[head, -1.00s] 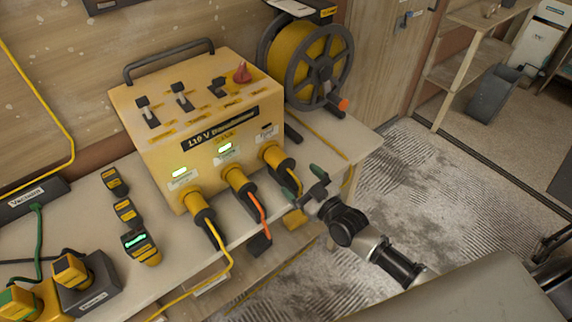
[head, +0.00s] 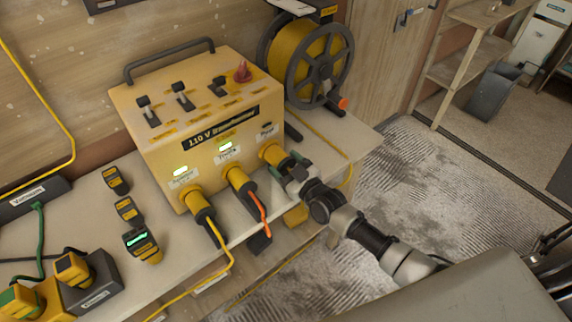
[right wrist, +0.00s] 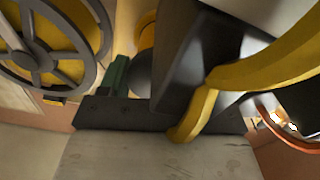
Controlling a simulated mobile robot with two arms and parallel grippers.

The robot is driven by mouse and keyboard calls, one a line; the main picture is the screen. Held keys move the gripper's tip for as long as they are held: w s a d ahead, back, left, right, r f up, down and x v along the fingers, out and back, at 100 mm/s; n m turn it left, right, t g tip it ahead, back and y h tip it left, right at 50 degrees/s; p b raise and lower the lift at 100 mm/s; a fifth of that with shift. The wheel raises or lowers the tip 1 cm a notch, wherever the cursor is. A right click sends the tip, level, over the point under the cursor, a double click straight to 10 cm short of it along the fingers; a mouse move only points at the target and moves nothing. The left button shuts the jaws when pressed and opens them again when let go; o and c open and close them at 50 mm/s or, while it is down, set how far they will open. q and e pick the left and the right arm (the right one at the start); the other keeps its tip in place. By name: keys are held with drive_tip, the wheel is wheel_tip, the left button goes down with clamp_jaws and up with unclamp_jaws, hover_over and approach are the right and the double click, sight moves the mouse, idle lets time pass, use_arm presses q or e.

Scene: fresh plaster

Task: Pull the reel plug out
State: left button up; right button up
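The yellow transformer (head: 195,125) stands on the bench with three plugs along its front. The right-hand plug, with a yellow collar (head: 271,153), sits at its socket; its dark rear part is mostly hidden by my right gripper (head: 290,168). My right gripper is at this plug, its green-padded fingers around the rear part. In the right wrist view a green finger pad (right wrist: 118,75) lies beside dark plug parts, and a yellow cable (right wrist: 195,115) crosses close to the palm. Whether the fingers press on it is unclear. My left gripper is out of view.
The cable reel (head: 308,65) stands behind the transformer's right side. A left plug (head: 199,207) with yellow cable and a middle plug (head: 239,180) with orange cable are close by. Their lamps are lit green. A charger (head: 90,285) and small yellow devices lie left.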

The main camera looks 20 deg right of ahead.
sight(288, 167)
drive_tip(key=c, duration=0.7)
drive_tip(key=shift+o, duration=0.2)
drive_tip(key=p+v, duration=0.2)
drive_tip(key=v, duration=0.3)
drive_tip(key=shift+w+a+f, duration=0.1)
drive_tip(key=shift+w+f, duration=0.05)
drive_tip(key=o, duration=1.3)
drive_tip(key=b+v, duration=0.1)
drive_tip(key=v, duration=1)
drive_tip(key=shift+r+b, duration=0.2)
drive_tip(key=shift+b, duration=0.1)
